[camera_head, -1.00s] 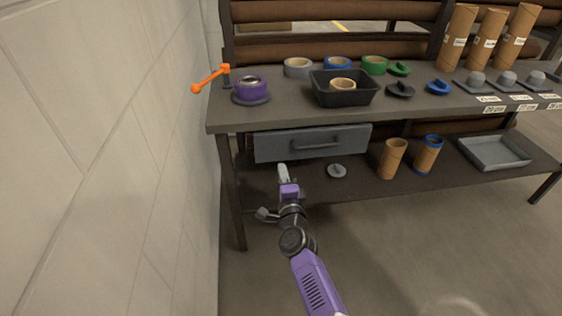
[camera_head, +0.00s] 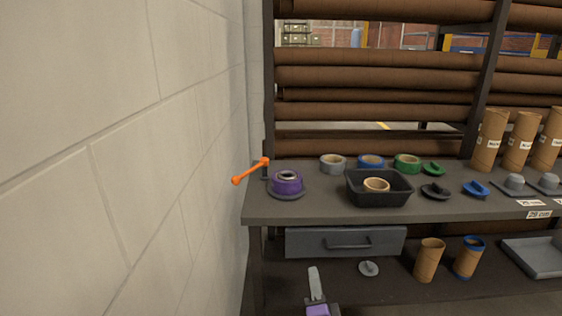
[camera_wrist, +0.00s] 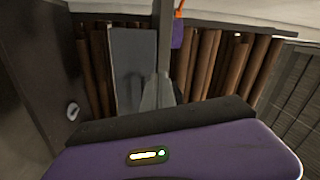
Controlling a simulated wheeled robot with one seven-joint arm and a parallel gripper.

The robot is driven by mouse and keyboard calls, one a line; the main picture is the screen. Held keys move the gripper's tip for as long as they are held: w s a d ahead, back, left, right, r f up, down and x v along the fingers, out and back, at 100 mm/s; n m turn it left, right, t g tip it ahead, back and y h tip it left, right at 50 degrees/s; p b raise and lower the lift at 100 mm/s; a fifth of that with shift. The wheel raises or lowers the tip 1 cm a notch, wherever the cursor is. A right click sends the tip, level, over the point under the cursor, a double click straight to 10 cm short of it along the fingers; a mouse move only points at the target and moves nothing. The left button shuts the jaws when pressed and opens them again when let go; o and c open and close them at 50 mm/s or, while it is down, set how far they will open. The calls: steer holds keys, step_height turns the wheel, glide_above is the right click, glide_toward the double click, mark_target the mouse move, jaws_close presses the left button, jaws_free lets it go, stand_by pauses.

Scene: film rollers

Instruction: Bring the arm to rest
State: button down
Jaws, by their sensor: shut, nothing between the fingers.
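My gripper (camera_head: 315,282) shows at the bottom edge of the head view, in front of the lower shelf and below the closed grey drawer (camera_head: 345,241). Only its grey fingers and a bit of its purple body are in that picture; the rest of my arm is out of frame. In the wrist view the fingers of my gripper (camera_wrist: 158,92) are shut together and hold nothing. The drawer front also shows in the wrist view (camera_wrist: 132,65), just left of the fingers.
A workbench (camera_head: 330,211) carries a purple roll (camera_head: 287,185), a black bin (camera_head: 378,194) and an orange-handled lever (camera_head: 250,171). A grey disc (camera_head: 369,268), cardboard tubes (camera_head: 429,260) and a tray (camera_head: 540,257) are on the lower shelf. A wall (camera_head: 120,160) closes the left side.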

steer(key=s+d+r+n+g+p, duration=0.1)
steer(key=s+d+r+n+p, duration=0.2)
steer(key=s, duration=1.4)
steer(key=s+d+r+n+g+p, duration=0.2)
steer(key=s+r+n, duration=0.4)
steer(key=s, duration=1.1)
steer(key=s+d+r+n+g+p, duration=0.1)
steer(key=s+d+r+n+p, duration=0.4)
steer(key=s, duration=1.2)
steer(key=shift+d+r+h, duration=0.3)
steer(key=shift+d+r, duration=0.15)
steer(key=shift+r, duration=0.1)
